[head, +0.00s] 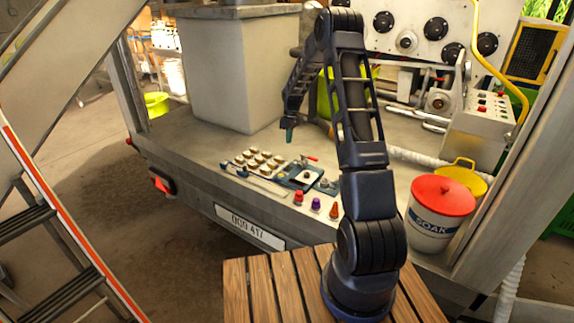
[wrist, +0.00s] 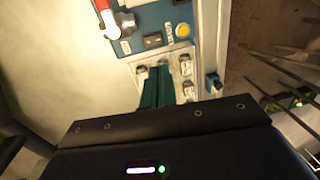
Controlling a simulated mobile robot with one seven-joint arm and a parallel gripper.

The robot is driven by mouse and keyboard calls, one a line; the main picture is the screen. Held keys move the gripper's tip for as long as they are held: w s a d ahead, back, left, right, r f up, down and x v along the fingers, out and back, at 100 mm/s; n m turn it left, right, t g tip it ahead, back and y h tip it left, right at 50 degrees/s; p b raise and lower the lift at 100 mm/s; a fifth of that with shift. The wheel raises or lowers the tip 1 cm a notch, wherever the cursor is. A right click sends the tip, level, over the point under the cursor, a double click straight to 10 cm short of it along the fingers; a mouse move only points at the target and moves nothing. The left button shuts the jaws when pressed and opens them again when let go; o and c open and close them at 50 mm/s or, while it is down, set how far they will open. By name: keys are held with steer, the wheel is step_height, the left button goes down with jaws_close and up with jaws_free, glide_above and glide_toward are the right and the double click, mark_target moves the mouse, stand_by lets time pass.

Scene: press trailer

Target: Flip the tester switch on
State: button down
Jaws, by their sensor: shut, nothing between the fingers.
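The tester looks to be the blue-topped box (head: 300,174) on the trailer deck, with a red-handled lever (head: 310,158) at its back. In the wrist view, a blue panel (wrist: 168,14) carries a red-handled lever (wrist: 104,16), a small dark rocker switch (wrist: 153,40) and a yellow button (wrist: 183,30). I cannot tell which way the rocker is tipped. My gripper (head: 289,138) is shut and empty, pointing down above the deck behind the tester. Its green fingers (wrist: 158,72) show in the wrist view just below the rocker, apparently apart from it.
A tray of several brown-topped pieces (head: 258,160) lies left of the tester. Red (head: 298,198), purple (head: 316,205) and orange (head: 334,210) small items stand along the deck's front edge. A SOAK bucket (head: 432,232) stands right. A grey block (head: 232,70) rises behind.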

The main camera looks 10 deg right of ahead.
mark_target(287, 168)
steer(key=shift+f, duration=0.15)
steer(key=f, duration=0.4)
steer(key=a+f, duration=0.1)
steer(key=f, duration=0.4)
steer(key=s+f, duration=0.1)
steer(key=f, duration=0.4)
steer(key=shift+a, duration=0.15)
steer(key=shift+r, duration=0.1)
steer(key=shift+s+f, duration=0.15)
steer(key=shift+f, duration=0.1)
steer(key=shift+w+d+r, duration=0.2)
steer(key=shift+w+d, duration=0.35)
steer(key=shift+w, duration=0.05)
stand_by(0.3)
step_height(287, 168, up, 14)
steer(key=w+d, duration=0.1)
stand_by(0.5)
